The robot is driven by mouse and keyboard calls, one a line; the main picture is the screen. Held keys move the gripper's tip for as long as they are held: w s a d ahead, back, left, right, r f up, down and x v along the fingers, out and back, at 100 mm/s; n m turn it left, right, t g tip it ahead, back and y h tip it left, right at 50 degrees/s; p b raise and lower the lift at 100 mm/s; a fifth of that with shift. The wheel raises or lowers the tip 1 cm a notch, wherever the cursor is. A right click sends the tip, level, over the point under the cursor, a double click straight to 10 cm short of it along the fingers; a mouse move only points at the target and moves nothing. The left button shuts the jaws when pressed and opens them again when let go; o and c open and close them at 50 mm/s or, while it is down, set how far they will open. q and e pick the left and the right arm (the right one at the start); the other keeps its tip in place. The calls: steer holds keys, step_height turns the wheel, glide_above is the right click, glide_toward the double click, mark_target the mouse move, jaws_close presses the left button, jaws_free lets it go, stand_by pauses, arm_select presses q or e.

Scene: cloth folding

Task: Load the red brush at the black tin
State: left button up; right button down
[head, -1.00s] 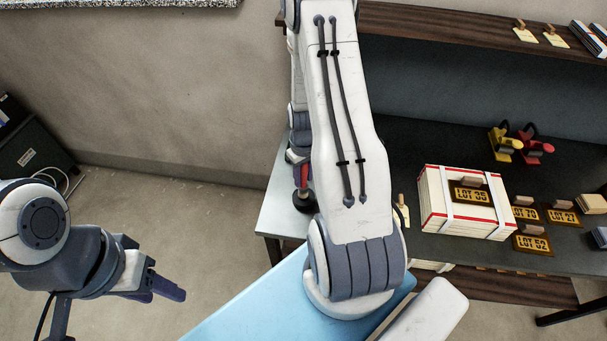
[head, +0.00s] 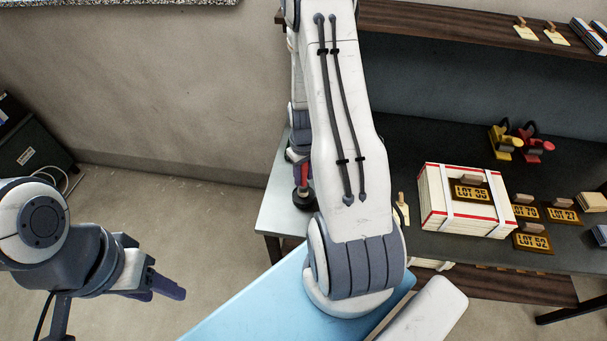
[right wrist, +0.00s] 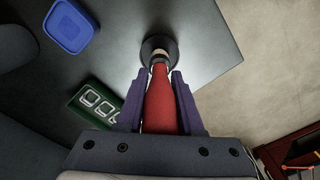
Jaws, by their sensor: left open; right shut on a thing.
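My right gripper (right wrist: 157,95) is shut on the red brush (right wrist: 162,108), with its purple fingers on both sides of the handle. The brush's pale end points into the round black tin (right wrist: 147,41), which stands on the grey table; how deep it sits I cannot tell. In the head view the red brush (head: 302,176) shows upright at the black tin (head: 303,203), partly hidden by my right arm. My left gripper (head: 168,287) is open and empty, above the floor at the lower left, away from the table.
A blue square container (right wrist: 70,27) and a green tray with pale shapes (right wrist: 97,100) lie left of the tin. The table's corner (right wrist: 241,58) is close on the right. A strapped box (head: 465,205) and lot tags stand on the dark shelf to the right.

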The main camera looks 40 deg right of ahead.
steer(key=shift+f, duration=0.4)
stand_by(1.0)
steer(key=shift+r, duration=0.1)
steer(key=shift+r+p, duration=2.65)
steer(key=shift+r, duration=0.85)
steer(key=shift+f, duration=0.1)
